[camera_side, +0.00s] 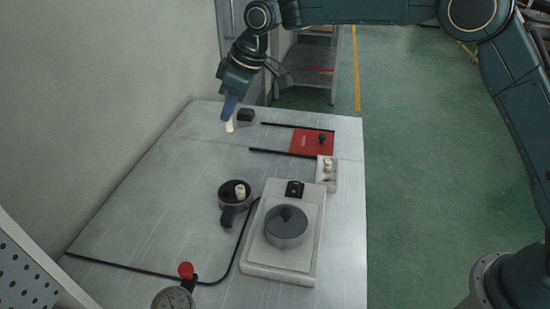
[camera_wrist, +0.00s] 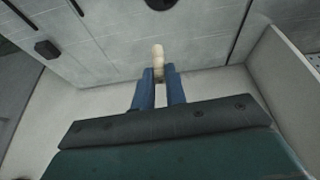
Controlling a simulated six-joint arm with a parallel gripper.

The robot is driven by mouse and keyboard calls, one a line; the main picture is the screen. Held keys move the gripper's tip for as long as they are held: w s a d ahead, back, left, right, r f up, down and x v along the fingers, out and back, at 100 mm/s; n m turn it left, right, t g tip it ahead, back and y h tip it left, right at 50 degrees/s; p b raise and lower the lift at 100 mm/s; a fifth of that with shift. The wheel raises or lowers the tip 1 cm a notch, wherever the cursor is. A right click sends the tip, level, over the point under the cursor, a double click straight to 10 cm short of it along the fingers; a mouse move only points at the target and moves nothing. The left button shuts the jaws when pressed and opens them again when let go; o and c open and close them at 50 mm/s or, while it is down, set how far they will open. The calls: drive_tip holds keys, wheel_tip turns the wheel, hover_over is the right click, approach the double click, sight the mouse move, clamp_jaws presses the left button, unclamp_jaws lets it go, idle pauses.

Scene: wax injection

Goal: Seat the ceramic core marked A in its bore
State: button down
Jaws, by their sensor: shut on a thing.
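My gripper (camera_side: 230,108) is shut on a cream ceramic core (camera_side: 230,127) and holds it up near the far left of the table, near the wall. In the wrist view, the core (camera_wrist: 158,54) sticks out beyond the two blue fingertips (camera_wrist: 159,74). I cannot read a letter on it. Another cream piece (camera_side: 240,191) stands in a dark round cup with a handle (camera_side: 223,196). A further cream piece (camera_side: 328,163) sits on a small white block (camera_side: 326,182). I cannot make out which opening is the bore for A.
A red plate (camera_side: 305,147) with a black knob lies between two dark rails. A pale scale (camera_side: 256,258) carries a grey round pot (camera_side: 286,230). A small black block (camera_side: 245,115) is close to my gripper. A black cable crosses the front. The left-middle table is clear.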

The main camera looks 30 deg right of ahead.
drive_tip(key=shift+d, duration=0.1)
idle(0.3)
hover_over(322, 179)
drive_tip(key=s+d, duration=0.1)
drive_tip(key=shift+s+d+r, duration=0.1)
drive_tip(key=shift+s+d, duration=0.05)
drive_tip(key=shift+d, duration=0.05)
wheel_tip(322, 179, down, 20)
idle(1.3)
idle(0.4)
drive_tip(key=c, duration=1.7)
unclamp_jaws()
